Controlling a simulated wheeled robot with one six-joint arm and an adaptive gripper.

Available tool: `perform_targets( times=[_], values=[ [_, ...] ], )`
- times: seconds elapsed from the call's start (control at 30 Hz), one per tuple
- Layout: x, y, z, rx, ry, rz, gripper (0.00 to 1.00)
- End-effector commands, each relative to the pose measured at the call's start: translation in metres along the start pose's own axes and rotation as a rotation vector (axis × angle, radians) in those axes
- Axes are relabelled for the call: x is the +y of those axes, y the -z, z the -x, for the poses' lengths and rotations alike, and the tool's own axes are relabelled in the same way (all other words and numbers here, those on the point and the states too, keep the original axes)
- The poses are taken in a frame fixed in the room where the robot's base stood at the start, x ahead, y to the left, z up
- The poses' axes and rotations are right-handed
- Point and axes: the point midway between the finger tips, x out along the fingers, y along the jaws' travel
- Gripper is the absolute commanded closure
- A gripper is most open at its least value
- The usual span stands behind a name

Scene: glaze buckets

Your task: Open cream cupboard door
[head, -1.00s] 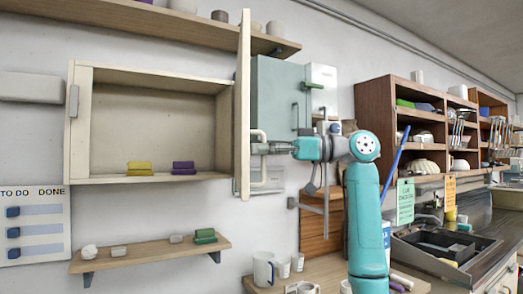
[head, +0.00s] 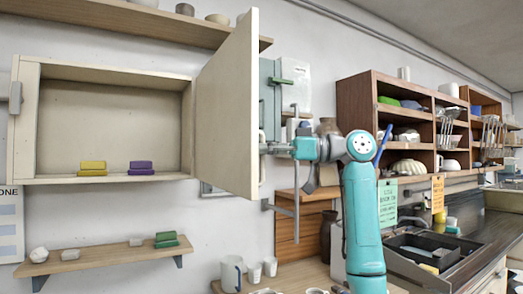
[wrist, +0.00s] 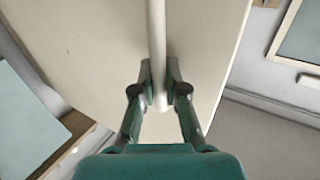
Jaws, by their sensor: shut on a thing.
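The cream cupboard (head: 28,125) is on the wall at the left in the head view. Its door (head: 226,105) stands open, swung out to the right, and the inside shows a yellow block (head: 92,168) and a purple block (head: 140,167). In the wrist view the door (wrist: 85,40) fills the middle, with a pale bar handle (wrist: 157,45) running down it. My gripper (wrist: 159,88) is shut on the handle, one finger on each side. In the head view the door's edge hides most of the gripper and the handle.
A wall shelf (head: 105,257) with small blocks hangs below the cupboard. A grey-green cabinet (head: 268,95) is on the wall behind the door. A wooden cubby rack (head: 358,100) stands to the right. Mugs, including a white one (head: 232,272), stand on the counter below.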

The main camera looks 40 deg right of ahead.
Motion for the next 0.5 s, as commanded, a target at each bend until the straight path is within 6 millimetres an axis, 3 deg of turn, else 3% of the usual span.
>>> perform_targets(
  times=[0.2,0.23,0.33,0.5],
  values=[
    [-0.0011,-0.0013,0.0008,-0.005,0.003,0.000,1.00],
    [-0.0011,-0.0014,0.0009,-0.005,0.003,0.000,0.86],
    [-0.0008,-0.0011,0.0008,-0.004,0.002,0.000,0.62],
    [-0.0005,-0.0007,0.0005,-0.002,0.001,0.000,0.62]
  ],
)
